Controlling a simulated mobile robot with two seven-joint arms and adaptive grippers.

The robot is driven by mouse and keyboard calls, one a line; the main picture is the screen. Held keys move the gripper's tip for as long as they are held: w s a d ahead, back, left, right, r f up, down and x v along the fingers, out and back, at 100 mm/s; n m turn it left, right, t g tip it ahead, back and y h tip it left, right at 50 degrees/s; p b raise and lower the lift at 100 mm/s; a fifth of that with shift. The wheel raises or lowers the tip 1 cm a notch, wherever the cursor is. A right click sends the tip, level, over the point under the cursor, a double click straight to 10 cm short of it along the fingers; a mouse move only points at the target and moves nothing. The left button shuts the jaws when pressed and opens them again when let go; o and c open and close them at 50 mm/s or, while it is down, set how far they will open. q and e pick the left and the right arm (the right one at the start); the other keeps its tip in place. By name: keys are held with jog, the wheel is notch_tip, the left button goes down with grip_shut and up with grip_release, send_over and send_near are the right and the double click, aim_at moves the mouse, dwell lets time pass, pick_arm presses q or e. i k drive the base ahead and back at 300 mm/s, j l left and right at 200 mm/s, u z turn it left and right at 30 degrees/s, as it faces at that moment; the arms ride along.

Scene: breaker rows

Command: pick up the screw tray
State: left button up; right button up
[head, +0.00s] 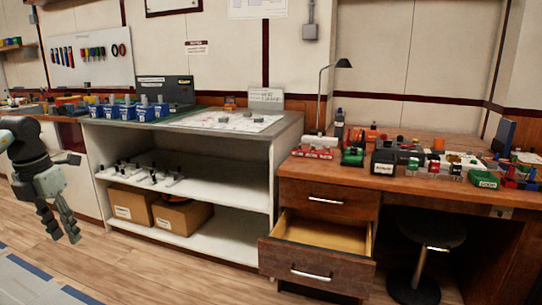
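I cannot tell for sure which item is the screw tray; the small trays and bins are too small to make out. A green bin (485,179) sits at the front right of the wooden desk. A red tray-like item (314,152) sits at the desk's left end. Blue bins (145,113) stand in a row on the grey-topped bench. My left gripper (64,238) hangs at the far left, fingers pointing down and spread apart with nothing between them. It is over the floor, away from the bench and desk. My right gripper is out of view.
The desk (450,190) is crowded with small items and a lamp (325,90). Its lower drawer (318,268) stands open and looks empty. A stool (415,275) is under the desk. The floor in front is clear.

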aim_at(320, 154)
jog(key=k+z, duration=0.1)
jog(key=z, duration=0.35)
jog(key=k+z, duration=0.1)
jog(key=z, duration=0.4)
jog(key=k+l+z, duration=0.1)
jog(key=z, duration=0.35)
jog(key=j+z, duration=0.1)
jog(key=z, duration=1.65)
jog(key=k+j, duration=0.15)
jog(key=j, duration=0.2)
jog(key=k+j+z, duration=0.15)
jog(key=j, duration=0.2)
jog(key=k+j, duration=0.1)
jog(key=j, duration=0.25)
jog(key=k+j, duration=0.25)
jog(key=j, duration=0.25)
jog(key=k+j, duration=0.25)
jog(key=j, duration=0.25)
jog(key=k+j, duration=0.25)
jog(key=j, duration=0.25)
jog(key=k+j, duration=0.2)
jog(key=j, duration=0.3)
jog(key=k+j, duration=0.25)
jog(key=j, duration=0.25)
jog(key=k+j, duration=0.25)
jog(key=j, duration=0.25)
jog(key=k+j, duration=0.25)
jog(key=j, duration=0.25)
jog(key=k+j, duration=0.25)
jog(key=j, duration=0.25)
